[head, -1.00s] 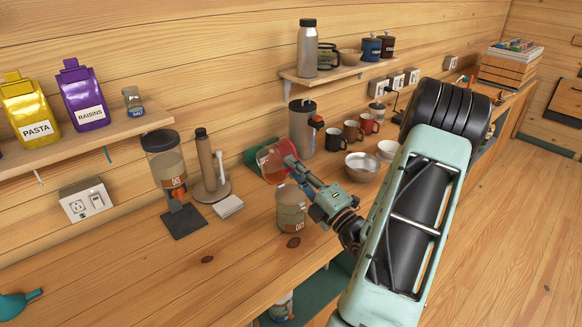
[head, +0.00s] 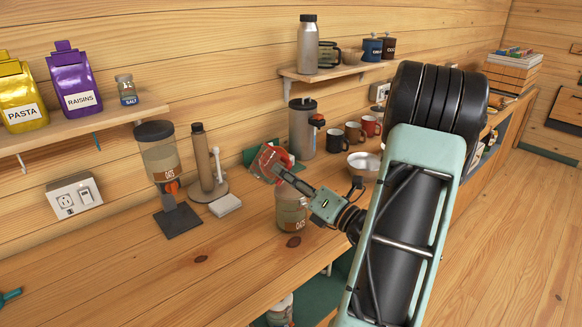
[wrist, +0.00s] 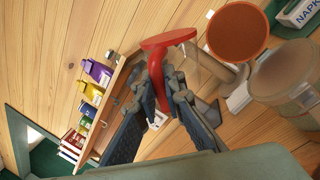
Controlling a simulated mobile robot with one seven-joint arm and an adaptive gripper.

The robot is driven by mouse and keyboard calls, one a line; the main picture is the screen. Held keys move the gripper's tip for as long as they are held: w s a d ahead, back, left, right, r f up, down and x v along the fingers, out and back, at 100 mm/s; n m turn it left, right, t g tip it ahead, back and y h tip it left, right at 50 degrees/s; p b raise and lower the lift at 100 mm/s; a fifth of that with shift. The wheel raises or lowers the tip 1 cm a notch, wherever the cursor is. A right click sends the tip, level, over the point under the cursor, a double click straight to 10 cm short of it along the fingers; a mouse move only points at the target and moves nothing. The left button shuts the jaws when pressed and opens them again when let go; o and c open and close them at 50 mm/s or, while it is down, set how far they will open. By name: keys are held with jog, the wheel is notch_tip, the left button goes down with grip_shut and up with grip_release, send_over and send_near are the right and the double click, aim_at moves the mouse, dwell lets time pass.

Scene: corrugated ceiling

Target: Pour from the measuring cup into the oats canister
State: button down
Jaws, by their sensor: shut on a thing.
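My gripper (head: 286,175) is shut on the red handle of a clear measuring cup (head: 266,164). In the wrist view my gripper's fingers (wrist: 160,88) pinch the red handle (wrist: 158,102), and a round brown face with a red rim, apparently the cup (wrist: 237,34), shows beyond it. The cup looks tilted; how much it holds is unclear. The oats canister (head: 291,212) stands upright on the counter just below my gripper, partly behind my wrist. In the wrist view the canister (wrist: 288,82) is at the right, close to the cup. No pouring stream is visible.
An oats dispenser (head: 163,160), a brown bottle (head: 197,150) and a small white box (head: 225,205) stand to the left. The front left counter (head: 150,270) is clear.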

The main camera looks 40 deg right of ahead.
jog(key=shift+a+f+n+b, duration=0.2)
jog(key=shift+f+n+b, duration=0.25)
jog(key=shift+n, duration=0.35)
jog(key=shift+s+a+f+n+g+y+b, duration=0.15)
jog(key=shift+a+f+n+g+b, duration=0.3)
jog(key=shift+a+n+b, duration=0.7)
jog(key=shift+s+a+f+n+g+y+b, duration=0.1)
jog(key=shift+a+f+n+g+b, duration=0.4)
jog(key=shift+n, duration=1)
jog(key=shift+s+a+f+n+g+y+b, duration=0.15)
jog(key=shift+a+f+n+b, duration=0.5)
jog(key=shift+n+b, duration=0.7)
jog(key=shift+a, duration=0.2)
